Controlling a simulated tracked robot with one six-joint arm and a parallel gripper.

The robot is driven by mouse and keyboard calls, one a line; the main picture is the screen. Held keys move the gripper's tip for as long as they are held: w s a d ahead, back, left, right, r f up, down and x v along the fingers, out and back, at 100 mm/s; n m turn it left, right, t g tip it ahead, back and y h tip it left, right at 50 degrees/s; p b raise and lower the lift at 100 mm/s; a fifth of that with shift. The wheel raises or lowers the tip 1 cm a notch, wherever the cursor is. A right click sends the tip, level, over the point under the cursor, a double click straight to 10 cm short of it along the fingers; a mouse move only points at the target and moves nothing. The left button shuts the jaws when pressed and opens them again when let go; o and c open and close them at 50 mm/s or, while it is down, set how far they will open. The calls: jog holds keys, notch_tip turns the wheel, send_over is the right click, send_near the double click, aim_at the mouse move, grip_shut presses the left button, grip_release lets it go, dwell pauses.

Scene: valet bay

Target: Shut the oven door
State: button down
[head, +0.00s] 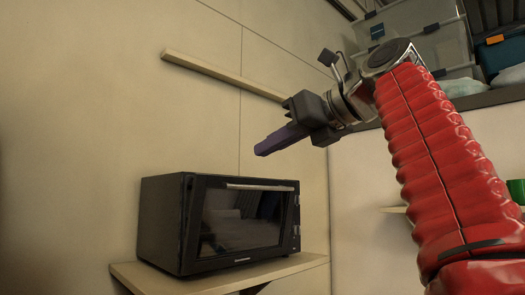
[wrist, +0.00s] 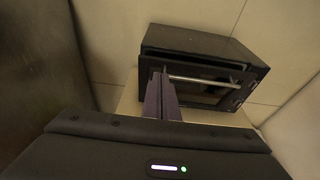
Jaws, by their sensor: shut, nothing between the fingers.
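The black oven (head: 162,220) stands on a wooden shelf in the head view, its glass door (head: 242,220) facing out with a pale bar handle (head: 258,187) along the top. In the wrist view the oven (wrist: 195,42) shows from above. A dark strip lies between its top and the door (wrist: 200,92), so the door looks slightly ajar at the top; I cannot tell how far. My gripper (head: 262,151) is shut and empty, above the oven in the head view. Its purple fingers (wrist: 161,76) overlap the handle's left end in the wrist view; contact cannot be told.
The wooden shelf (head: 222,280) under the oven juts from the pale wall. A wooden rail (head: 220,76) runs along the wall above. Storage bins (head: 415,30) stand on a high rack at the upper right, and a green item (head: 516,190) sits at the right edge.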

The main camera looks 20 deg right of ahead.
dwell(0.3)
jog(key=d+f+t+y, duration=0.1)
jog(key=d+f+t, duration=0.2)
jog(key=f, duration=0.4)
jog(key=d+f+t+y, duration=0.1)
jog(key=d+f+t, duration=0.3)
jog(key=f, duration=0.3)
jog(key=shift+s+d+f+y, duration=0.15)
jog(key=shift+d+f+y, duration=0.2)
jog(key=shift+d, duration=0.45)
